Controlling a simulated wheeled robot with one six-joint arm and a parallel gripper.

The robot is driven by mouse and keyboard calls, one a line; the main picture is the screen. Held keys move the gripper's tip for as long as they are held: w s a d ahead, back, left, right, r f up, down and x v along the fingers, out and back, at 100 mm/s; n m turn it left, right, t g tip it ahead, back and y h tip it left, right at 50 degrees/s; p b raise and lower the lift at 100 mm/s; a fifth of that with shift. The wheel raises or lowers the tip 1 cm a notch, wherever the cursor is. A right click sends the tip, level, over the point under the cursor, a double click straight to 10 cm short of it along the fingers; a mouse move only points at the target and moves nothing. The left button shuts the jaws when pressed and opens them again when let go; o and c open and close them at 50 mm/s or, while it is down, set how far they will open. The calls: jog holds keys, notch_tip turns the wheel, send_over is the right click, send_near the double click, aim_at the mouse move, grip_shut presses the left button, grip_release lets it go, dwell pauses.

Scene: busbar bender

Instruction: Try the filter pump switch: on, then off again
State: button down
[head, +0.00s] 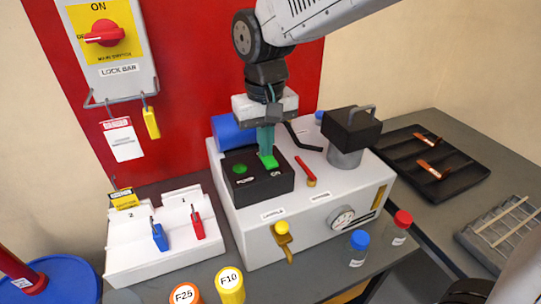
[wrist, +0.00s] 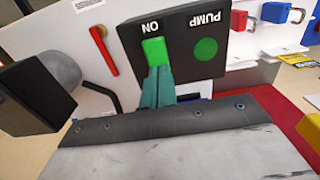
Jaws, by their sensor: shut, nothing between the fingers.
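The pump switch is a green rocker (head: 268,162) on a black box (head: 262,190) on top of the white machine. In the wrist view the rocker (wrist: 154,52) sits beside the word ON, and PUMP is printed near a round green lamp (wrist: 205,50) on the same box. The lamp also shows in the head view (head: 240,169). My gripper (head: 267,150) is shut and empty, pointing down, with its teal fingertips at the rocker. In the wrist view the fingertips (wrist: 158,72) meet or nearly meet the rocker's edge; I cannot tell if they press it. They hide part of it.
A black-capped cylinder (head: 350,130), a red-handled lever (head: 305,170) and a bent black rod stand close to the right of the switch box. A blue cylinder (head: 232,134) lies behind it. A padlock rack (head: 150,262) stands left. A dark tray (head: 400,180) lies right.

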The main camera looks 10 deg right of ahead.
jog(key=shift+r, duration=3.45)
